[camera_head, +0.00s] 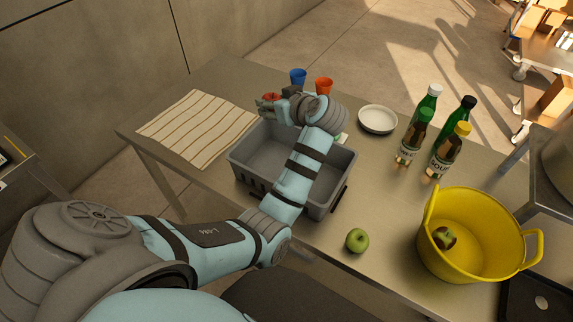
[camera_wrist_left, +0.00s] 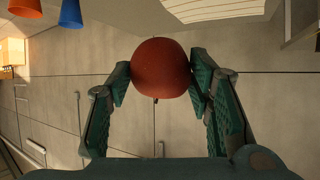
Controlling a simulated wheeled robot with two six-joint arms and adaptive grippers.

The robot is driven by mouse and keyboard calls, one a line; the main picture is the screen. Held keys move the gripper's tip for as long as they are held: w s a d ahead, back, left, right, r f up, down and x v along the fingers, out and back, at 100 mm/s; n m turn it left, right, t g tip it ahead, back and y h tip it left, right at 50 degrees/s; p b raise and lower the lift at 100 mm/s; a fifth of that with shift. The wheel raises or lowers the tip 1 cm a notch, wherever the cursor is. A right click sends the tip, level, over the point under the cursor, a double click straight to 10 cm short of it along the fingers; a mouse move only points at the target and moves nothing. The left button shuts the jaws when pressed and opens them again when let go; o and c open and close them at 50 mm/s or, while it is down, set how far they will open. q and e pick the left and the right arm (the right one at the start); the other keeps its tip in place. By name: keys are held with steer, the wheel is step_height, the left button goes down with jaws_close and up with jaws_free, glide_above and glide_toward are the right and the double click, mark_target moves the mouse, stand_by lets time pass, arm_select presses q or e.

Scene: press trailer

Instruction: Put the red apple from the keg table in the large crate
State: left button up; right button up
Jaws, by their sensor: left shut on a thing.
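My left gripper (camera_head: 272,103) is shut on the red apple (camera_wrist_left: 162,68), which sits between its two fingers in the left wrist view. In the head view the apple (camera_head: 271,97) shows as a small red patch at the gripper, above the far edge of the large grey crate (camera_head: 243,173). My left arm reaches across the crate and hides part of its inside. The visible part of the crate's inside looks empty. My right gripper is not in view.
A striped cloth (camera_head: 196,127) lies left of the crate. Blue cup (camera_head: 298,77) and orange cup (camera_head: 324,85) stand behind it. A white plate (camera_head: 378,120), several bottles (camera_head: 438,143), a green apple (camera_head: 357,240) and a yellow tub (camera_head: 480,210) are to the right.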

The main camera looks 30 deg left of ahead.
mark_target(277, 161)
arm_select(q)
steer(key=f+b, duration=0.1)
steer(key=f, duration=1.7)
steer(key=shift+a+f+b, duration=0.1)
steer(key=shift+a+b, duration=0.1)
steer(key=shift+b, duration=0.1)
steer(key=shift+f, duration=0.15)
steer(key=o, duration=1.2)
steer(key=shift+c, duration=0.2)
